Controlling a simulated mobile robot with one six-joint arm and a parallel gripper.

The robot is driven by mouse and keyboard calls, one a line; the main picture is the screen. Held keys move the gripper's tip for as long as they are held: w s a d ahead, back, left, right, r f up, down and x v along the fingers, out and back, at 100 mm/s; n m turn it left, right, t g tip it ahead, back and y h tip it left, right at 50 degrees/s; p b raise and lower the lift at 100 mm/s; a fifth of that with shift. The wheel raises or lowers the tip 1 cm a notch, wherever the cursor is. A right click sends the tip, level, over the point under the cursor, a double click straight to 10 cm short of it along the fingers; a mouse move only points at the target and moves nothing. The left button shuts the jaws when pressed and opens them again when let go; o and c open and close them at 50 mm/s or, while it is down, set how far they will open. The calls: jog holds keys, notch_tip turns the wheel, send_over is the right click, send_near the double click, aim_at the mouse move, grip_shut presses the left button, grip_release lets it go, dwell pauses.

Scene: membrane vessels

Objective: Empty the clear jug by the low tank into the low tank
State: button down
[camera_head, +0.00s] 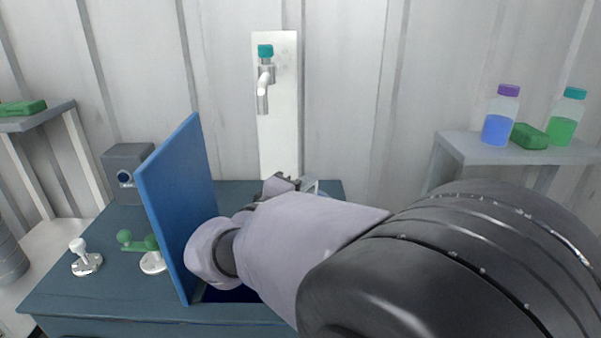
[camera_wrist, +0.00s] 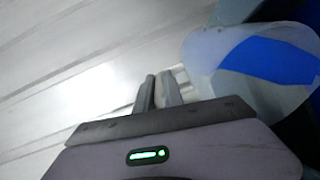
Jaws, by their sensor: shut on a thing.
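My gripper (camera_head: 280,184) is over the bench, mostly hidden behind my own arm in the head view. In the wrist view its two fingers (camera_wrist: 157,92) are close together, shut on what looks like the handle of the clear jug (camera_wrist: 198,52). The jug is see-through and appears tilted, with a deep blue area showing in it; I cannot tell whether that is liquid or something behind. A small pale edge beside the gripper in the head view may be the jug. The low tank (camera_head: 226,296) appears as a dark blue opening in the bench, largely covered by my arm.
A blue panel (camera_head: 178,205) stands upright at the opening's left. White and green knobbed fittings (camera_head: 87,262) and a grey box (camera_head: 128,172) are further left. A tap (camera_head: 264,85) is on the back wall. Bottles (camera_head: 497,130) stand on the right shelf (camera_head: 480,151).

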jog(key=shift+s, duration=0.1)
jog(key=shift+s+a+f+t+h, duration=0.2)
jog(key=shift+s+a+t+h, duration=0.35)
jog(key=shift+s+t, duration=0.25)
jog(key=shift+s, duration=0.1)
jog(key=shift+s+a+r+t+h, duration=0.2)
jog(key=shift+s+a+t+h, duration=0.15)
jog(key=shift+s+t, duration=0.15)
jog(key=shift+s+a+r+t+h, duration=0.2)
jog(key=shift+s+a+t, duration=0.2)
jog(key=shift+s, duration=0.1)
jog(key=shift+s, duration=0.1)
jog(key=shift+s+a+r+t+h, duration=0.15)
jog(key=shift+s+a+t+h, duration=0.4)
jog(key=shift+s+t, duration=0.4)
